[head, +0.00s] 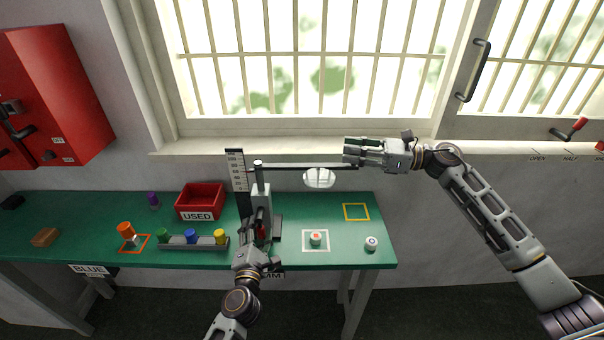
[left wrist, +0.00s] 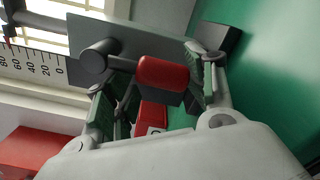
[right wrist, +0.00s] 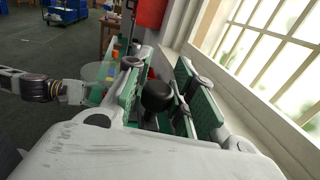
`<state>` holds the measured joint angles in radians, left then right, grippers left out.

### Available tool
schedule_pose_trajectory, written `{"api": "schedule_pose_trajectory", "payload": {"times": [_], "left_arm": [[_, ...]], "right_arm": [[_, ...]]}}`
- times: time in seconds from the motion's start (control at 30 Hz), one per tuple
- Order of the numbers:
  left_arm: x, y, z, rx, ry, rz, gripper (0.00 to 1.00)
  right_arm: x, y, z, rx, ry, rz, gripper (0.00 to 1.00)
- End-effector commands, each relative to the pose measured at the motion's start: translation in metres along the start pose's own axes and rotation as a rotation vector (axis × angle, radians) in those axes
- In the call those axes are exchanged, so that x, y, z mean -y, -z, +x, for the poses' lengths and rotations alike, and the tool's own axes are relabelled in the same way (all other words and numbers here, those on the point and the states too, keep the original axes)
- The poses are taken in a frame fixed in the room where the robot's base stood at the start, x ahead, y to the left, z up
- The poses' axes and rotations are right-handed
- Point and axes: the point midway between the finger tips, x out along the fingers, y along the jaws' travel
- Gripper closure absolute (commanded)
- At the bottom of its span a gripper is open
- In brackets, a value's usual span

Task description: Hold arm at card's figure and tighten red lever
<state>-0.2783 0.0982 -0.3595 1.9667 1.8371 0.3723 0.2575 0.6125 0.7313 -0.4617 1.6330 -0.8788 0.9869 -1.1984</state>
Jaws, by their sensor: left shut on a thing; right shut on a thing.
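The pad printer's horizontal arm (head: 290,165) reaches right from its post (head: 259,190), level beside the upright scale (head: 237,170). A white pad (head: 319,179) hangs under it. My right gripper (head: 357,153) is shut on the arm's end; in the right wrist view the black knob (right wrist: 156,96) sits between its fingers. My left gripper (head: 259,228) is low at the post, around the red lever (head: 262,231). The lever (left wrist: 162,73) shows between the fingers in the left wrist view. The card (head: 275,275) on the table front is mostly hidden by my left gripper; its figure is unreadable.
The green table (head: 340,245) holds a red USED bin (head: 200,203), a rack (head: 192,243) of coloured cups and an orange cup (head: 126,230). A white-framed square (head: 316,249) with a small piece lies below the pad. A yellow-framed square (head: 356,212) is empty. A barred window stands behind.

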Motion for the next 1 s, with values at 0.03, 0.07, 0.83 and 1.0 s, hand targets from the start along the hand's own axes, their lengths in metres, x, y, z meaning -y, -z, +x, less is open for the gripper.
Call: {"api": "schedule_pose_trajectory", "payload": {"times": [0.03,0.07,0.83,1.0], "left_arm": [[-0.014,0.000,0.002,0.004,-0.018,-0.001,0.57],[-0.017,0.002,0.002,0.002,-0.018,0.000,0.57],[-0.042,0.008,-0.028,0.004,-0.013,-0.009,0.57],[-0.041,0.008,-0.042,0.004,-0.013,-0.008,0.57]], "right_arm": [[0.001,0.005,-0.002,-0.008,0.003,0.006,1.00],[0.002,0.005,-0.002,-0.008,0.004,0.006,1.00],[0.006,0.001,-0.005,-0.003,0.019,0.001,1.00],[0.007,0.000,-0.005,-0.003,0.020,0.000,1.00]]}}
